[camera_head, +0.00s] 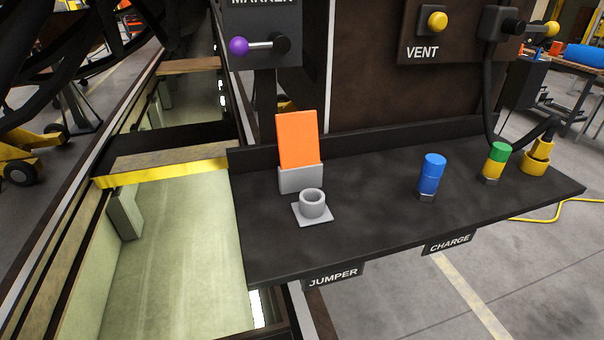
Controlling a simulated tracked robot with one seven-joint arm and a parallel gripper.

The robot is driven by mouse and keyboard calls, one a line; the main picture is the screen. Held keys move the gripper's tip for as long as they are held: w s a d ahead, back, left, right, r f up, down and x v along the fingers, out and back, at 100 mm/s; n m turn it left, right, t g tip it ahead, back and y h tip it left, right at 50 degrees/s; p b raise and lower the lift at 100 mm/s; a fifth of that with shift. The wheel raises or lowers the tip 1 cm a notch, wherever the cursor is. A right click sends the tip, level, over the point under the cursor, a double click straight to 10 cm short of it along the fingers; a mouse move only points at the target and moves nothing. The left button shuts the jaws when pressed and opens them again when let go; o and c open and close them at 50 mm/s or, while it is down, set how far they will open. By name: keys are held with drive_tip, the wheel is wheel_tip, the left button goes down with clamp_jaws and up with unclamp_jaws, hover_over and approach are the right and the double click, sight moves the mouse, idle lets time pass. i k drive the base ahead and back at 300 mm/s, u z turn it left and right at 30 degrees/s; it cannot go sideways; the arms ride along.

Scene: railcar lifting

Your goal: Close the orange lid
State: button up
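The orange lid (297,141) stands nearly upright, raised open above a grey hinge block (301,179) on the dark shelf. A grey round socket (312,204) on a square plate sits just in front of the block, uncovered. The JUMPER label (333,277) hangs from the shelf edge below it. My gripper does not show in this view.
The black shelf (370,215) also bears a blue cylinder (431,175), a green-and-yellow cylinder (496,162) and a yellow connector (536,158) with a black cable. A purple-knobbed lever (240,47) juts out above the lid. A pit (175,265) lies left.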

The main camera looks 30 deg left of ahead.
sight(297, 132)
drive_tip(key=u, duration=1.2)
drive_tip(key=k, duration=0.9)
drive_tip(key=u, duration=0.3)
drive_tip(key=i, duration=1)
drive_tip(key=u, duration=1.2)
